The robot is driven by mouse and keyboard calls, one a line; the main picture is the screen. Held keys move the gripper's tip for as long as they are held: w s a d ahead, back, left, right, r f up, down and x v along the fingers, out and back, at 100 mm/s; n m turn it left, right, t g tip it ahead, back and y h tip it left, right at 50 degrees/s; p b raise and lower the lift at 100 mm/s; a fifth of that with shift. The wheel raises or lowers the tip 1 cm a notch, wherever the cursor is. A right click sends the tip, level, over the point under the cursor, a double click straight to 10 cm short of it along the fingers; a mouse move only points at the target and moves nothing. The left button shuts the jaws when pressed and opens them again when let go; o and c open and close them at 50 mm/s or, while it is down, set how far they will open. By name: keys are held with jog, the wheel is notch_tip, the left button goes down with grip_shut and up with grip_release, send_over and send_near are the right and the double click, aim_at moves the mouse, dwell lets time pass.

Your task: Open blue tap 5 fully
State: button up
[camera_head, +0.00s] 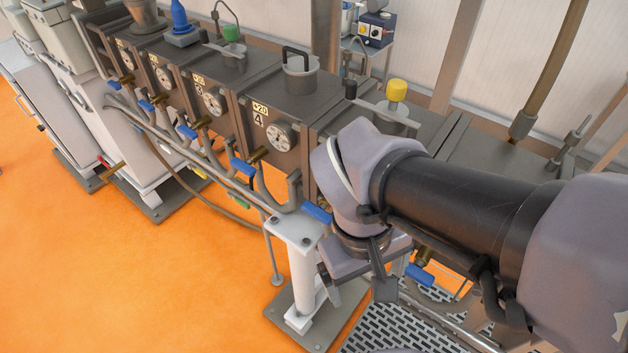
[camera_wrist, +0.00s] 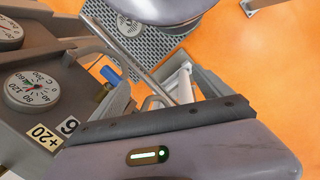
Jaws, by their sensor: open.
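The blue tap handle (camera_head: 316,212) right of the tank labelled 4 appears to be tap 5. It lies beside the top of a white post, just left of my wrist. Its valve body is hidden by my arm. My gripper (camera_head: 357,286) is open, pointing down to the right of the post, apart from that handle. Another blue tap handle (camera_head: 419,275) is right of my gripper. In the wrist view, a blue handle (camera_wrist: 112,75) with a brass valve (camera_wrist: 115,100) shows near the tank labelled 6; the fingertips are not clear there.
The white post (camera_head: 303,265) stands close to my gripper on the left. A row of tanks (camera_head: 270,120) with gauges and a long grey pipe (camera_head: 210,165) run along the wall side. Grating (camera_head: 385,325) lies below. The orange floor (camera_head: 130,280) at left is mostly clear.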

jog(key=w+a+f+n+h+p, duration=0.1)
jog(key=f+n+h, duration=0.1)
jog(key=n+h, duration=0.35)
jog(key=n+t+h+p, duration=0.35)
jog(key=n+t, duration=1.05)
jog(key=n, duration=0.5)
send_near(313, 215)
jog(key=b+x, duration=0.5)
jog(key=x, duration=0.4)
jog(key=shift+w+d, duration=0.15)
jog(key=shift+d, duration=0.05)
jog(key=shift+c, duration=0.4)
jog(key=c, duration=1.3)
